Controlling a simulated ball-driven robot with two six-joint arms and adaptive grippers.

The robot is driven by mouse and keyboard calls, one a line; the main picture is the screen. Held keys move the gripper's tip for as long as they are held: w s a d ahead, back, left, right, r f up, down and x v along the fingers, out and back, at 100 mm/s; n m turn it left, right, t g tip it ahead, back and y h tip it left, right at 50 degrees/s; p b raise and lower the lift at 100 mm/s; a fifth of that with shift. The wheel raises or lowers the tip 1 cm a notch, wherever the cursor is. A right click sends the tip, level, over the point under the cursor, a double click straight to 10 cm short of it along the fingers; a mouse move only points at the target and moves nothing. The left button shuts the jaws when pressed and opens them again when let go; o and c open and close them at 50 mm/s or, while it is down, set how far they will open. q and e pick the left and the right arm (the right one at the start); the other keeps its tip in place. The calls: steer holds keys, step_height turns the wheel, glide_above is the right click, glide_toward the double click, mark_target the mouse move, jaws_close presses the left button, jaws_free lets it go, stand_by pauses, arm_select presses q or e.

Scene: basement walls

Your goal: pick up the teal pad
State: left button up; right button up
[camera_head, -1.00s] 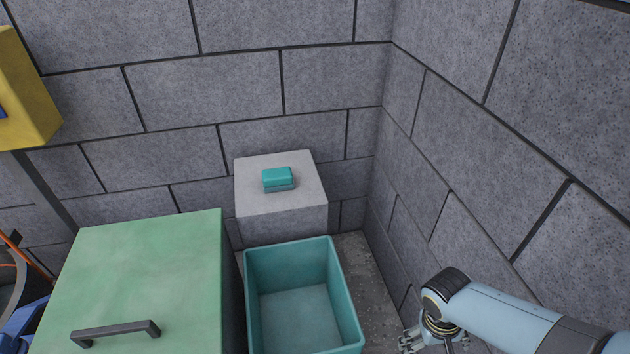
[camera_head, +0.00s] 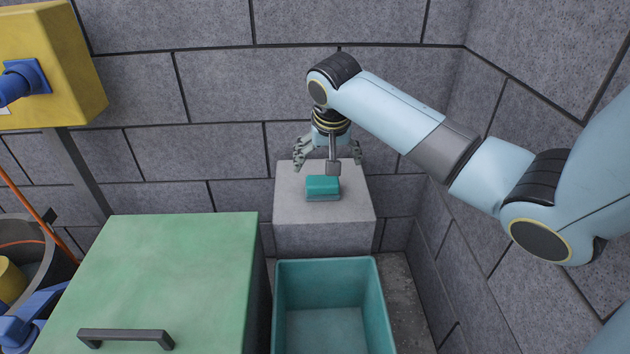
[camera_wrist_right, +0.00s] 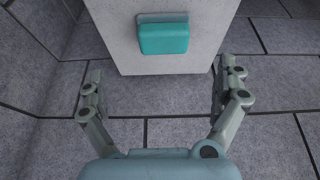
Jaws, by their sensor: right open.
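The teal pad (camera_head: 323,186) is a small block with a grey underside, lying on top of a pale grey concrete block (camera_head: 325,237). My right gripper (camera_head: 328,158) is above and around the back of the block top in the head view, fingers spread wide and empty. In the right wrist view, the teal pad (camera_wrist_right: 164,37) shows beyond the open fingertips of my right gripper (camera_wrist_right: 160,75), roughly centred between them and apart from them.
An open teal bin (camera_head: 283,310) stands in front of the concrete block. A green-topped cabinet (camera_head: 165,275) with a dark handle is at left. A yellow box (camera_head: 60,75) on a post and a dark bucket (camera_head: 40,262) are at far left. Grey block walls close off the back and right.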

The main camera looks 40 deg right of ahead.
mark_target(323, 180)
steer(key=b+x, duration=0.2)
steer(key=x, duration=0.3)
steer(key=shift+w+f+b, duration=0.2)
steer(key=shift+f+b, duration=0.1)
steer(key=b+x, duration=0.3)
steer(key=x, duration=0.1)
steer(key=shift+w+f, duration=0.25)
steer(key=shift+f, duration=0.05)
steer(key=shift+w+d+f, duration=0.1)
steer(key=shift+d+f, duration=0.05)
arm_select(q)
steer(key=w+d+r, duration=0.1)
steer(key=w+r, duration=0.1)
steer(key=w, duration=0.8)
steer(key=shift+d, duration=0.1)
arm_select(e)
steer(key=c, duration=1.2)
steer(key=shift+c, duration=0.2)
arm_select(q)
steer(key=shift+r, duration=0.1)
